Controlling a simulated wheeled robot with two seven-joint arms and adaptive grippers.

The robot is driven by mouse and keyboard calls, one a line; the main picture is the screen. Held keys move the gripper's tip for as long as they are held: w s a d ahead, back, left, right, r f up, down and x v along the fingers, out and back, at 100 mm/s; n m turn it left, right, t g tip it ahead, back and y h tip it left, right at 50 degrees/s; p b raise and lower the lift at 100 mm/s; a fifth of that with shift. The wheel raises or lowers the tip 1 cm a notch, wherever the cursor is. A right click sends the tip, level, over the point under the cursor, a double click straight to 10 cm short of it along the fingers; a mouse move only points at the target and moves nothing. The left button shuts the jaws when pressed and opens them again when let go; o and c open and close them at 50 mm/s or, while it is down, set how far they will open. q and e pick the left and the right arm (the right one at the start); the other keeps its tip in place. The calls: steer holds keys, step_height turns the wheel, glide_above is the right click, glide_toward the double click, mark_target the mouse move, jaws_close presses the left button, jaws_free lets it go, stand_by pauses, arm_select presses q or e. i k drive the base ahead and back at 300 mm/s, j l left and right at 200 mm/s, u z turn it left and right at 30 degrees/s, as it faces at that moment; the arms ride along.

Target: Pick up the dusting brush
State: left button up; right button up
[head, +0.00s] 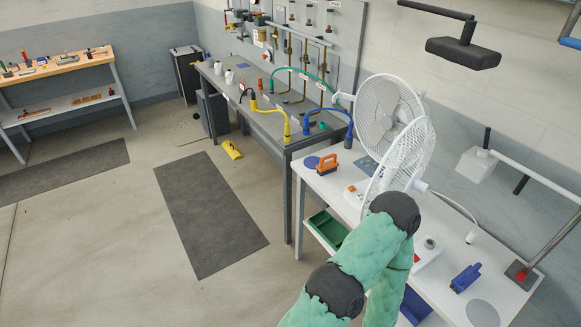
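No dusting brush can be made out for certain. On the white table (345,184), an orange block-shaped item (327,165) with a handle-like top sits near the left end, and a similar blue item (465,278) lies near the right end. Either could be a brush; they are too small to tell. My green arm (369,257) rises from the bottom, bends in front of the white table and hides part of it. Neither of my gripper's fingers shows in the head view, and I see nothing held.
A white fan (382,112) stands on the white table. A grey bench (222,82) with yellow and blue hoses adjoins it. A yellow object (232,149) lies on the floor. A wooden-topped bench (62,64) holds small tools at far left.

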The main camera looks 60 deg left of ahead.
mark_target(325, 168)
steer(key=i+j+u, duration=0.1)
steer(key=u, duration=1.2)
steer(key=i+l+u, duration=0.1)
steer(key=u, duration=0.25)
steer(key=i+l+u, duration=0.15)
steer(key=u, duration=0.2)
steer(key=i, duration=0.05)
